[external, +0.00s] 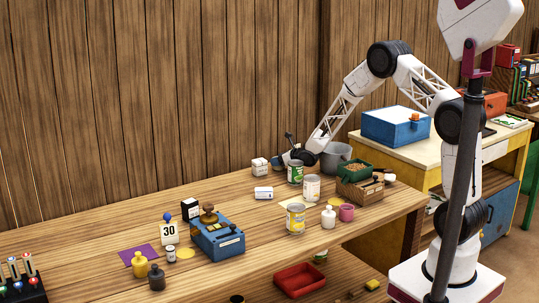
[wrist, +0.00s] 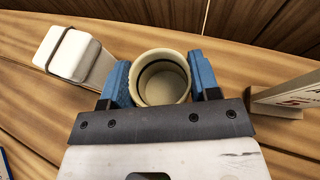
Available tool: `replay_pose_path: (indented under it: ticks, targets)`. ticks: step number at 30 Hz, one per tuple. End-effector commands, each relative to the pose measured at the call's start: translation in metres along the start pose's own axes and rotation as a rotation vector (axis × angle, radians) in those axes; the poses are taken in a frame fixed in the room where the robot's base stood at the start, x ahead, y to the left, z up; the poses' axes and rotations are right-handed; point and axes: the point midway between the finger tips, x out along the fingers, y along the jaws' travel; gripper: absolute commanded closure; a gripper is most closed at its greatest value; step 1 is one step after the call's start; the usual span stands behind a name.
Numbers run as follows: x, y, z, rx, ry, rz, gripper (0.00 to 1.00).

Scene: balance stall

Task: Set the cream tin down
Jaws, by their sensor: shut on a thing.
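In the wrist view, a round cream tin (wrist: 163,96) with a raised rim and a recessed top sits between the two blue fingers of my gripper (wrist: 163,88). The fingers press on its left and right sides. In the external view, my gripper (external: 279,160) is low over the back of the wooden table, behind the green tin. I cannot make out the held tin clearly there. Whether its base touches the table cannot be told.
White blocks (external: 263,193) lie to the left; one with a grey band (wrist: 73,52) shows in the wrist view. Clear table (external: 225,200) lies left of them.

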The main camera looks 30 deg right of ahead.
Motion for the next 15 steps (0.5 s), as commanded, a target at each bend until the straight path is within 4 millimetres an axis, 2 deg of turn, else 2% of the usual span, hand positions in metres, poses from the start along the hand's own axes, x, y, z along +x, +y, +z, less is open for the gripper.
replay_pose_path:
  ticks: [7,8,9,12,15]
  targets:
    - [0.0011,0.0001,-0.0029,0.000,0.000,0.000,0.67]
    - [0.0009,0.0000,-0.0025,0.000,0.000,0.000,0.39]
    - [0.0009,0.0000,-0.0025,0.000,0.000,0.000,0.33]
    - [0.0009,0.0001,-0.0023,0.000,0.000,0.000,0.18]
    - [0.0009,0.0000,-0.0023,0.000,0.000,0.000,0.18]
